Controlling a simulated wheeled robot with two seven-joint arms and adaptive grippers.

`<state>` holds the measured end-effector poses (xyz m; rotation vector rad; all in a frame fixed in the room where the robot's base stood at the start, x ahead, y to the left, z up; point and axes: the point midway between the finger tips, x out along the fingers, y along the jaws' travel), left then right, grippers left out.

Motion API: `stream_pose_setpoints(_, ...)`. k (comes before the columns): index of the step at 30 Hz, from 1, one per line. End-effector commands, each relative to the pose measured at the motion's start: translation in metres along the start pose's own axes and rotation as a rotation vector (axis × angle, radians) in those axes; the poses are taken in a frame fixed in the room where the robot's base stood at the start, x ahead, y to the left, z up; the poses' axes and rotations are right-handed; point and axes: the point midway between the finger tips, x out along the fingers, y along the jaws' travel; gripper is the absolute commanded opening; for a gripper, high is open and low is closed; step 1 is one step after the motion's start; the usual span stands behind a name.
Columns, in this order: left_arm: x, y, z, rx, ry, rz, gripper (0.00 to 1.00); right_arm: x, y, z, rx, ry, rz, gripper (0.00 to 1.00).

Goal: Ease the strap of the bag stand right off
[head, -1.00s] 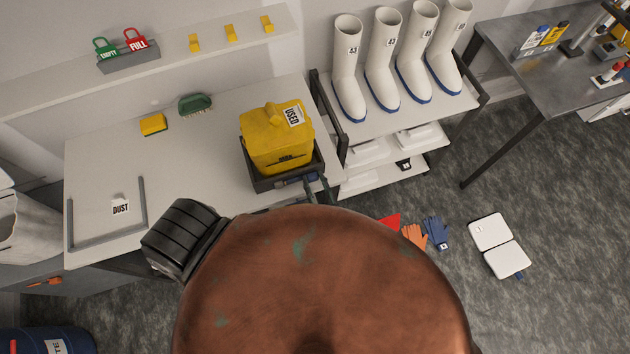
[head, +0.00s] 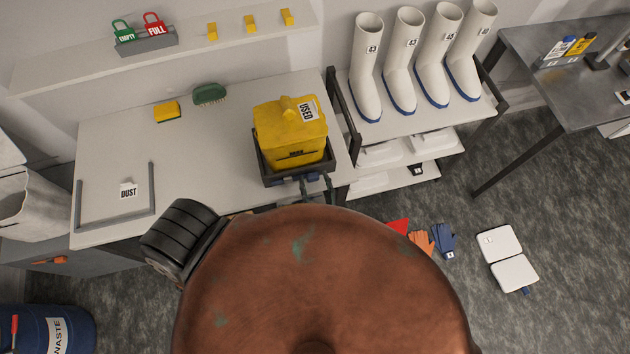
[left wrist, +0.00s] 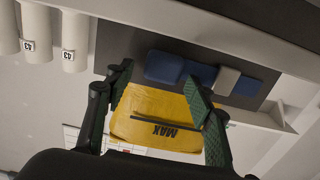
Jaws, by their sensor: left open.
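The bag stand (head: 272,176) is a dark open frame at the front right of the light bench, holding a yellow bag marked USED (head: 290,128). The left wrist view shows the bag's yellow face with MAX (left wrist: 160,108) and the stand's dark panel (left wrist: 130,52). On that panel are blue strap parts (left wrist: 165,67) with a grey piece (left wrist: 228,80) across them. My left gripper (head: 318,187) is at the stand's front, mostly hidden by my copper-coloured body. Its fingers (left wrist: 158,75) are apart, with nothing seen gripped; contact with the strap is unclear. My right gripper is not in view.
White boots (head: 366,70) stand on a rack right of the bench. A yellow sponge (head: 166,111) and green brush (head: 209,94) lie at the bench's back. A U-shaped bar by the DUST label (head: 128,191) is at left. The bench middle is clear.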

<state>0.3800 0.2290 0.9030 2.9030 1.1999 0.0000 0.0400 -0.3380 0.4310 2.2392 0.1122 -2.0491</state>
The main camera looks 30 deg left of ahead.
Motion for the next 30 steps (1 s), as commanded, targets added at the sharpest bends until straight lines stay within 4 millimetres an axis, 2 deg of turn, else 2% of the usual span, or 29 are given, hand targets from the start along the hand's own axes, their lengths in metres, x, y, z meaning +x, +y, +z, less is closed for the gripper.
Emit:
stream_pose_setpoints(8, 0.0, 0.0, -0.005, -0.001, 0.0, -0.001, 0.49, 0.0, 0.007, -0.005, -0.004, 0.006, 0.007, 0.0)
stream_pose_setpoints(11, 0.0, -0.001, -0.019, -0.003, 0.0, -0.001, 0.49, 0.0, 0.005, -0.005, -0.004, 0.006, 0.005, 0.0)
stream_pose_setpoints(21, 0.0, 0.0, -0.081, -0.003, 0.001, 0.0, 0.49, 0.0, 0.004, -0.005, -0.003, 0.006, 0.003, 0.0)
stream_pose_setpoints(25, 0.0, 0.0, -0.095, -0.002, 0.0, 0.0, 0.49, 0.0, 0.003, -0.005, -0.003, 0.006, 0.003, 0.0)
stream_pose_setpoints(30, 0.0, 0.0, -0.1, 0.0, 0.0, 0.0, 0.49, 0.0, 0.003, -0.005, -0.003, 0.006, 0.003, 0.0)
